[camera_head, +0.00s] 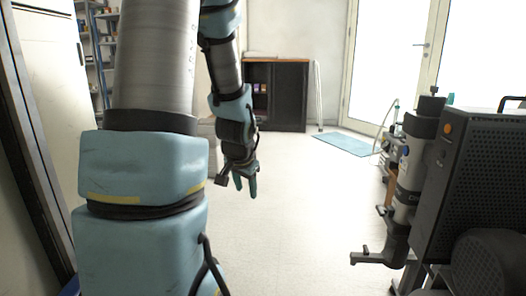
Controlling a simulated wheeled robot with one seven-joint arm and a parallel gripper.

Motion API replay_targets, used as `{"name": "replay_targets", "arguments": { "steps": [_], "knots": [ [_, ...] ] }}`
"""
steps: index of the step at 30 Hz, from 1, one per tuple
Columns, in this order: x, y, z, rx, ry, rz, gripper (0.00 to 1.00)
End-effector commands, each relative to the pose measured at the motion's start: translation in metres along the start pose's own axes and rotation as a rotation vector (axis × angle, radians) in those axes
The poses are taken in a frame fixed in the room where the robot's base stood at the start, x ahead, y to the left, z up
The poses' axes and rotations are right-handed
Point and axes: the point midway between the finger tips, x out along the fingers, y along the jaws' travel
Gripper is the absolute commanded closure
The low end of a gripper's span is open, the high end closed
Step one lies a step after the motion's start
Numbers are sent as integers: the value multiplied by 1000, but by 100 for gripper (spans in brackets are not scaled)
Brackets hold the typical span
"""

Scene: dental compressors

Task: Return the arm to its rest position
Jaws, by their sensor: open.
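My arm stands large in the left half of the head camera view, with light blue joint covers and grey metal tubes. My gripper (244,185) hangs at the end of the arm, pointing down, left of the picture's middle. Its fingers are apart and nothing shows between them. It is over bare floor, clear of other objects in the picture. Part of the far arm is hidden behind the near tube.
A dark compressor unit (481,180) with a grey cylinder stands at the right. A black cabinet (289,97), a blue mat (342,144) and glazed doors (388,65) are at the back. Shelves (102,50) stand at the back left. The middle floor (300,225) is clear.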

Motion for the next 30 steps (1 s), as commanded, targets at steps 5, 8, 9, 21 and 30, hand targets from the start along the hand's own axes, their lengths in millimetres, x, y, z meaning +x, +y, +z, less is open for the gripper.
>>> {"name": "replay_targets", "arguments": {
  "steps": [5, 8, 9, 21, 30],
  "knots": [
    [-47, 26, 71, -304, -199, 50, 52],
    [-70, 46, 104, -449, -299, 79, 52],
    [-81, 52, 113, -494, -331, 89, 52],
    [-172, 27, 65, -474, -322, 86, 52],
    [-256, 7, 27, -472, -321, 86, 52]
  ]
}}
